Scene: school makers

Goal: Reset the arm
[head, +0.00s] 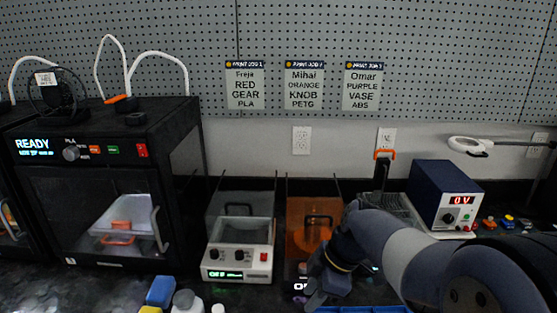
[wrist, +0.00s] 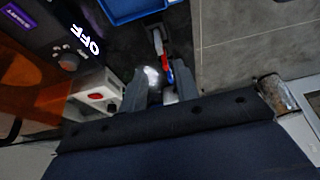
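My gripper (head: 318,292) is low over the front of the counter in the head view, in front of the orange-lidded box (head: 308,225). My arm reaches in from the lower right, bent at the elbow. In the wrist view the two grey fingers of my gripper (wrist: 160,88) stand apart. A shiny round spot and a small red, blue and white item (wrist: 167,70) show in the gap, seemingly beyond the fingers. I see nothing clamped between them.
A blue tray (wrist: 135,8) lies close by. The orange-lidded box's panel (wrist: 75,45) reads OFF. A white-based box (head: 238,257), a black printer (head: 100,180) reading READY and a blue power supply (head: 445,195) stand around. Bottles (head: 187,302) stand at the front edge.

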